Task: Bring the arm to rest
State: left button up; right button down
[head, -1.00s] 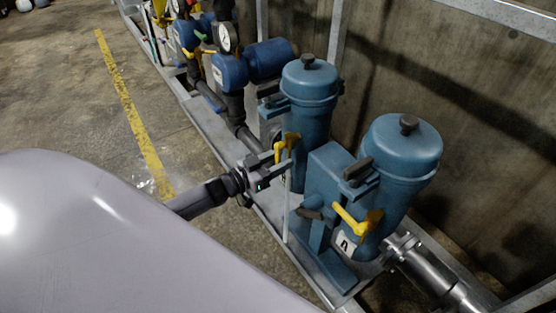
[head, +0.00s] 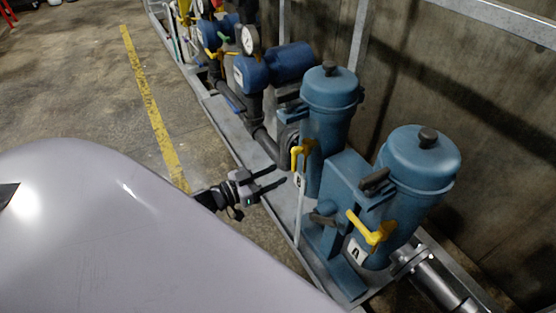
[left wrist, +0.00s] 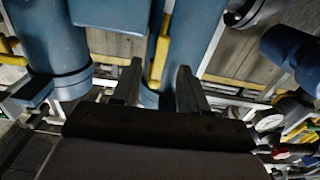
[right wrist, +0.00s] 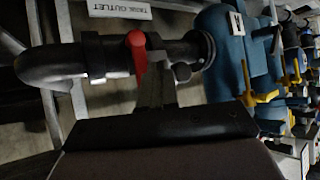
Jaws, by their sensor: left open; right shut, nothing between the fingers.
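My left gripper (head: 281,176) is open and empty in the head view. It is beside the near blue filter unit, below and to the left of the yellow handle (head: 301,153) and apart from it. In the left wrist view its two fingers (left wrist: 158,82) stand apart, with a yellow handle (left wrist: 160,52) appearing beyond the gap. My right gripper (right wrist: 155,82) shows only in the right wrist view. Its fingers are together with nothing between them. A red valve handle (right wrist: 138,52) on a dark pipe appears just behind the fingertips; I cannot tell whether they touch.
Two blue filter housings (head: 418,165) stand on a grey metal skid against a concrete wall (head: 480,120). A second yellow handle (head: 371,229) sits on the nearer housing. Gauges (head: 250,40) and pipes line the skid further back. Open floor with a yellow line (head: 152,108) lies to the left.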

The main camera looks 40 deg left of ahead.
dwell(0.5)
pick_arm(q)
jog(key=s+d+r+n+g+y+p, duration=0.1)
jog(key=s+d+r+g+y+p, duration=0.1)
jog(key=s+d+p, duration=0.4)
jog(key=s+d+r+g+y+p, duration=0.2)
jog(key=s+d+r+g+p, duration=0.2)
jog(key=s+d, duration=0.5)
jog(key=s+p, duration=0.1)
jog(key=s, duration=0.2)
jog(key=shift+s+r+n+y+p, duration=0.25)
jog(key=shift+s+n+y+p, duration=0.05)
jog(key=shift+n+p, duration=0.1)
